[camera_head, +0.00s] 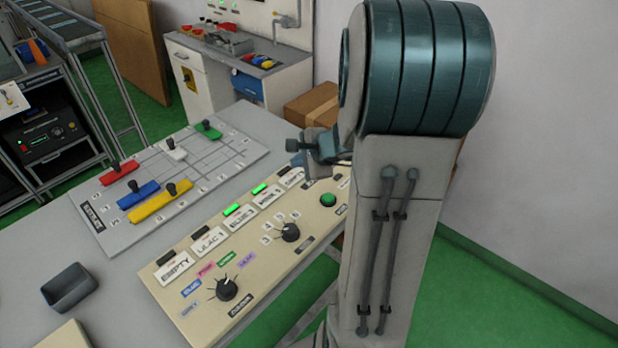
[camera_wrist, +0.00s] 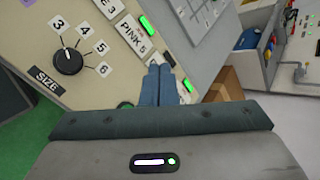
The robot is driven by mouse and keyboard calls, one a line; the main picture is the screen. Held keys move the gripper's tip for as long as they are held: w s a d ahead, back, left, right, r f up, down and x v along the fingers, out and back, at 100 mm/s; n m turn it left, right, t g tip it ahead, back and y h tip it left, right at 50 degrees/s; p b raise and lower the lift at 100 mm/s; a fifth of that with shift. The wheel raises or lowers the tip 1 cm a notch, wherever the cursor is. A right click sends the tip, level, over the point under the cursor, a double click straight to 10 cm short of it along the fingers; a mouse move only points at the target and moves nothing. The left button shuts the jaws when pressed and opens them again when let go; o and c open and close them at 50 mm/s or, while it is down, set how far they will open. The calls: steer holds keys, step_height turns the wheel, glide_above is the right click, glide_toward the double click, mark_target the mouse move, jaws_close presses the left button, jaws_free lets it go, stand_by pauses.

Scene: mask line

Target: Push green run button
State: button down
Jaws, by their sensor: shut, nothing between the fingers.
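The green run button (camera_head: 328,199) is a round button near the right end of the cream control panel (camera_head: 262,284). In the wrist view a green spot (camera_wrist: 126,105), probably this button, shows at the lower edge of the panel, partly hidden by my gripper body. My gripper (camera_wrist: 159,68) is shut and empty, its blue fingers together over the upper label row beside the PINK 5 label (camera_wrist: 134,35). The fingers do not cover the green spot. In the head view my gripper (camera_head: 318,158) is above and behind the button, partly hidden by my arm. Contact with the panel cannot be told.
The size knob (camera_head: 290,232) and colour knob (camera_head: 227,288) stand up from the panel. A grey slider board (camera_head: 215,172) lies behind it, and a small grey tray (camera_head: 70,289) stands at the left. A cardboard box (camera_head: 313,103) is behind my arm.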

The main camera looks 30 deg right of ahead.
steer(key=d+f+m+h, duration=0.2)
steer(key=d+f+m, duration=0.4)
steer(key=d, duration=0.4)
steer(key=shift+d+f+m+t, duration=0.25)
steer(key=shift+f+m+t, duration=0.05)
steer(key=shift+m, duration=0.1)
steer(key=shift+f+b, duration=0.15)
steer(key=shift+b, duration=0.2)
steer(key=b, duration=0.7)
glide_above(331, 199)
step_height(331, 199, down, 8)
steer(key=shift+r, duration=0.15)
steer(key=shift+f+b, duration=0.3)
steer(key=shift+f, duration=0.1)
steer(key=shift+f, duration=0.15)
steer(key=shift+f+b, duration=0.25)
steer(key=shift+b, duration=0.4)
